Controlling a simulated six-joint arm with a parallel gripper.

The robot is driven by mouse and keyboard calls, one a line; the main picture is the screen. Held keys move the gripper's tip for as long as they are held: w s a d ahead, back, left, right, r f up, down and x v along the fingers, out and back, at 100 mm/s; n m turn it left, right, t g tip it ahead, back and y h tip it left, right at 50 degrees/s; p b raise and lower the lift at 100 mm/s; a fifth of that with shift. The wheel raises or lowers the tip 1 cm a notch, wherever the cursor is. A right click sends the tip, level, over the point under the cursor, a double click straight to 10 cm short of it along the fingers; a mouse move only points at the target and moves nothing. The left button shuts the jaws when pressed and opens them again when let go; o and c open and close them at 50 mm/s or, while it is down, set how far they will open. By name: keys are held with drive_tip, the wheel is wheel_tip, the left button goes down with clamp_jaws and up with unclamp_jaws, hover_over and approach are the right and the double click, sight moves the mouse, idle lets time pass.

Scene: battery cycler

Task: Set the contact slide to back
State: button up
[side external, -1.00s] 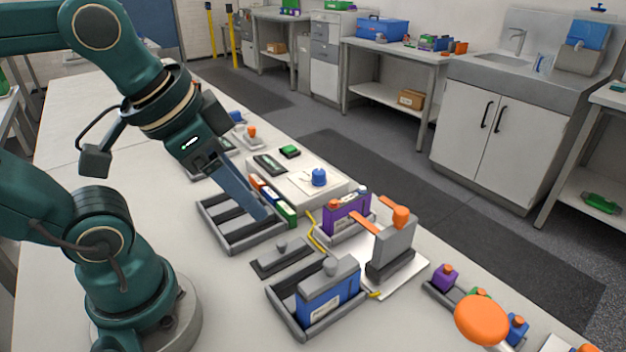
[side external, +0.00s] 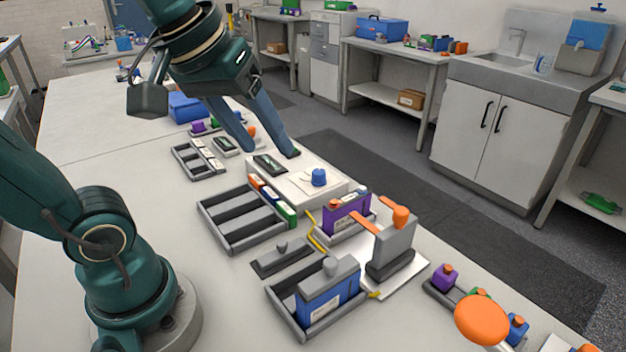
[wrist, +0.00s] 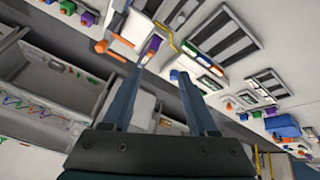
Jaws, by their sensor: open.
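The contact slide appears to be the dark flat plate (side external: 287,258) with a small grey knob (side external: 282,246), lying on the bench between the slotted tray and the blue battery's tray. The knob stands near the middle of the plate; which end counts as back is not marked clearly. My gripper (side external: 270,150) is open and empty, with its fingers apart above the far end of the white cycler box (side external: 325,198), well away from the slide. One fingertip overlaps the box's green button in the side view. In the wrist view my gripper (wrist: 158,72) has nothing between its fingers.
A slotted grey tray (side external: 205,228) lies left of the slide. A blue battery (side external: 330,290) sits in a tray nearer the camera. A purple battery (side external: 345,212), a yellow cable (side external: 316,236) and a grey stand with an orange lever (side external: 392,245) are to the right.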

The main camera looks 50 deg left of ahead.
drive_tip(key=w+a+r+n+g+y, duration=0.1)
drive_tip(key=w+a+r+n+g, duration=0.1)
drive_tip(key=w+a+n, duration=0.8)
drive_tip(key=w+a+r, duration=0.1)
drive_tip(key=a, duration=0.3)
drive_tip(key=shift+a+y, duration=0.3)
drive_tip(key=shift+a, duration=0.1)
drive_tip(key=shift+r, duration=0.1)
drive_tip(key=s+d+r+m+t, duration=0.2)
drive_tip(key=s+d+m, duration=0.4)
drive_tip(key=d, duration=0.5)
drive_tip(key=s+d+f+m+h, duration=0.2)
drive_tip(key=s+d+f+m, duration=0.4)
drive_tip(key=s+f+m, duration=0.3)
wheel_tip(320, 180, down, 4)
drive_tip(key=shift+r+m, duration=0.25)
drive_tip(key=shift+m, duration=0.25)
